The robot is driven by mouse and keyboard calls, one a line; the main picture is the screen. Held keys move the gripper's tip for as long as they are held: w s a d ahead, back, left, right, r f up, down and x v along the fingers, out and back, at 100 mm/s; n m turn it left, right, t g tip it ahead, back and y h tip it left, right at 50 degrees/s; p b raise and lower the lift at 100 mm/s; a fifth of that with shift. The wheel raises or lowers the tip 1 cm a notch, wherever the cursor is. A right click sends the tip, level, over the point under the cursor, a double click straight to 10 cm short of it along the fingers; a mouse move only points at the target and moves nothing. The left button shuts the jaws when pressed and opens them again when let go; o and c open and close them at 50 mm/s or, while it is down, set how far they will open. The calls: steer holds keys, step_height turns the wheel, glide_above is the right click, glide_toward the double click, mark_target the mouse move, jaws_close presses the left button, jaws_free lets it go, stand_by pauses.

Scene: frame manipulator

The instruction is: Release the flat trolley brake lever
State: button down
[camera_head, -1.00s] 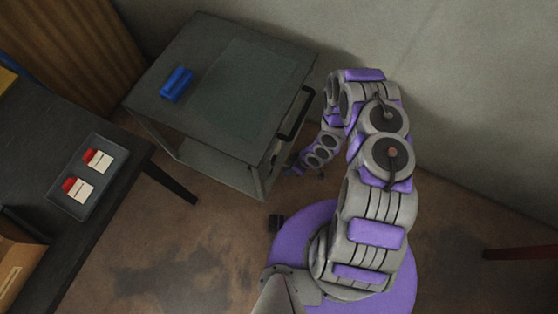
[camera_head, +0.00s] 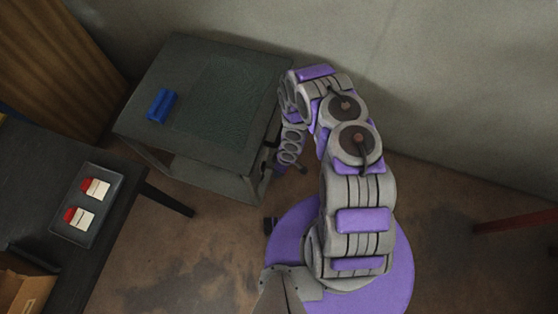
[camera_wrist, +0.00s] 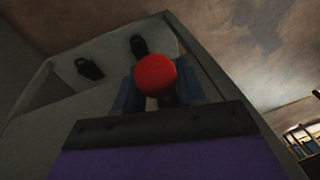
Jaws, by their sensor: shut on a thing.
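The flat trolley (camera_head: 150,115) is a grey low cart with a dark mat on top, left of my arm in the head view. In the wrist view, the brake lever's round red knob (camera_wrist: 157,75) sits between the two blue fingers of my gripper (camera_wrist: 158,95). My gripper is shut on the knob. The lever's shaft below the knob is mostly hidden by the gripper. In the head view my gripper is low by the trolley's right side, largely hidden by my own arm, and the lever does not show.
A blue object (camera_head: 162,105) lies on the trolley top. A dark table (camera_head: 38,165) at left holds a tray (camera_head: 62,226) with two red-capped white items. A wall stands behind. A red bar (camera_head: 515,220) shows at right. Floor between table and trolley is clear.

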steer(key=c, duration=0.8)
jaws_free()
steer(key=shift+w+d, duration=0.1)
steer(key=shift+o, duration=0.2)
steer(key=p+v, duration=0.3)
steer(key=v, duration=1.4)
steer(key=shift+p, duration=0.3)
steer(key=shift+d+r, duration=0.1)
steer(key=shift+d, duration=0.05)
